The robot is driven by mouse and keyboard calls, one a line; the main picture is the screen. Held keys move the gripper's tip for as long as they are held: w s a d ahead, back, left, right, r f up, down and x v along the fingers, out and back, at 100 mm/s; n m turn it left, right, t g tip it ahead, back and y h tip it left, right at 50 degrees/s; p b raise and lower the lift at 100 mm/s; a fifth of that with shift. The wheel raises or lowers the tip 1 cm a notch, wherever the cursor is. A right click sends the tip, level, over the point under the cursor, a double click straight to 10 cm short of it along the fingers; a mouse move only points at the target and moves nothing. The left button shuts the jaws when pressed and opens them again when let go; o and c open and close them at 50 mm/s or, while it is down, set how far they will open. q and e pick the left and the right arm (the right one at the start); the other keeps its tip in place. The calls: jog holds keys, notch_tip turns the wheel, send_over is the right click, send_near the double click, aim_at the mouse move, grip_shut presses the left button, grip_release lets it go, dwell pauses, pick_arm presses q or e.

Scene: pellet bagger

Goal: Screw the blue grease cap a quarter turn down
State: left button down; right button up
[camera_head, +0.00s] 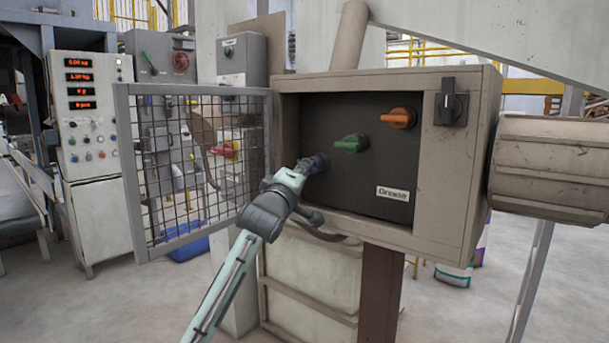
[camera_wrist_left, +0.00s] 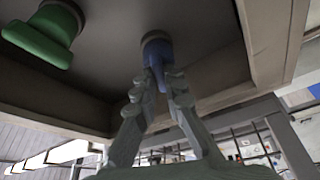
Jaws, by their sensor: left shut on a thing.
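The blue grease cap (camera_head: 318,163) is on the dark panel inside the open beige cabinet, at the lower left of the row of caps. My left gripper (camera_head: 308,166) reaches in from the front and is shut on it. In the left wrist view the blue cap (camera_wrist_left: 157,58) shows between the fingers of my left gripper (camera_wrist_left: 158,88). The fingers hide part of its handle. The green cap (camera_head: 351,143) and the orange cap (camera_head: 398,118) sit up and to the right on the panel. The green cap also shows in the left wrist view (camera_wrist_left: 45,35). My right gripper is not in view.
A mesh door (camera_head: 205,165) stands open at the cabinet's left. The beige cabinet frame (camera_head: 445,190) surrounds the recess, with a black rotary switch (camera_head: 451,103) at its upper right. A control cabinet (camera_head: 95,150) with red displays stands at the left.

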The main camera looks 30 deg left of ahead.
pick_arm(q)
jog(key=m, duration=0.1)
jog(key=m+t, duration=0.1)
jog(key=m, duration=0.1)
jog(key=m+h, duration=0.1)
jog(key=shift+f+m+t, duration=0.3)
jog(key=m, duration=0.2)
jog(key=m+t+h, duration=0.1)
jog(key=m, duration=0.1)
jog(key=m+h, duration=0.1)
jog(key=m, duration=0.1)
jog(key=shift+a, duration=0.25)
jog(key=shift+m+t+h, duration=0.3)
jog(key=shift+m+h, duration=0.3)
jog(key=m+h, duration=0.2)
jog(key=m, duration=0.2)
jog(key=shift+a, duration=0.1)
jog(key=shift+m+p, duration=0.35)
jog(key=shift+m, duration=0.25)
jog(key=shift+f+h, duration=0.1)
jog(key=shift+h, duration=0.3)
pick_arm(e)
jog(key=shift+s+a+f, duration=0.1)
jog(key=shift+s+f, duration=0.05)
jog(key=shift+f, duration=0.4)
pick_arm(q)
jog(key=shift+m, duration=0.4)
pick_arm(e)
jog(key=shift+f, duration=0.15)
